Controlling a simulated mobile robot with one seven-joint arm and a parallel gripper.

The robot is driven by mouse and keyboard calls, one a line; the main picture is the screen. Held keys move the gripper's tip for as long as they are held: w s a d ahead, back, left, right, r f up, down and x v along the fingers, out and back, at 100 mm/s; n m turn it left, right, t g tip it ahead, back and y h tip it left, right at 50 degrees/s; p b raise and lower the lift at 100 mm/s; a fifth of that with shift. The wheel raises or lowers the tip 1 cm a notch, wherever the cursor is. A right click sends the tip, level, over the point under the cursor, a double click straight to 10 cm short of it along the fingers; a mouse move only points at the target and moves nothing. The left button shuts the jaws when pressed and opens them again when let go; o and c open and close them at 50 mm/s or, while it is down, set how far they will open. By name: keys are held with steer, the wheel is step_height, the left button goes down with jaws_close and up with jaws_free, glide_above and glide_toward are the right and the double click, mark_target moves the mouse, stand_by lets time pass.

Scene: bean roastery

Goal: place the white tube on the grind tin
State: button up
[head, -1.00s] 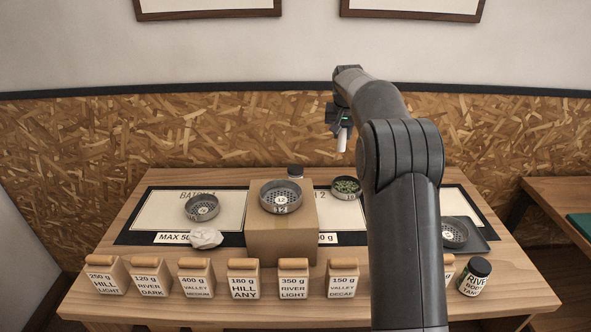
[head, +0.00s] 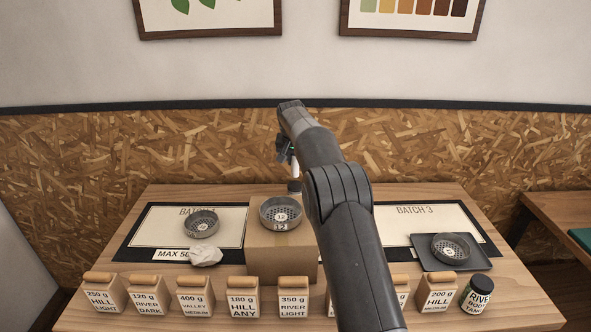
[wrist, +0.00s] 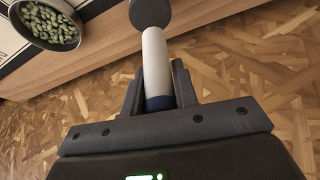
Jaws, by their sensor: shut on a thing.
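My gripper (head: 288,152) is shut on the white tube (head: 295,170), which hangs upright below it behind the cardboard box. In the wrist view the tube (wrist: 154,50) sits between both fingers, with a dark blue band at its near end.
A bowl of green beans (wrist: 48,24) is near the tube. Another dish (head: 201,224), crumpled paper (head: 206,256) and a row of labelled blocks (head: 243,295) stand on the table.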

mark_target(295, 169)
steer(key=shift+f, duration=1.8)
steer(key=shift+f, duration=0.1)
steer(key=o, duration=0.9)
steer(key=shift+o, duration=0.2)
steer(key=d+v, duration=0.1)
steer(key=v, duration=1.1)
steer(key=s+d+r, duration=0.3)
steer(key=s+r, duration=0.1)
steer(key=s, duration=0.4)
steer(key=s+d+r, duration=0.4)
steer(key=s, duration=0.4)
steer(key=s+d+r, duration=0.3)
steer(key=s+r, duration=0.1)
steer(key=s, duration=0.4)
steer(key=s+d+f, duration=0.1)
steer(key=s+f, duration=0.2)
steer(key=s, duration=0.6)
steer(key=s+d+f+n, duration=0.1)
steer(key=s+f, duration=0.3)
steer(key=s, duration=0.6)
steer(key=s+d+f+t, duration=0.1)
steer(key=s+f, duration=0.2)
steer(key=s, duration=0.6)
steer(key=shift+s+d+f+n+y, duration=0.25)
steer(key=shift+d+f+n+y, duration=0.1)
steer(key=shift+d+n+y, duration=0.05)
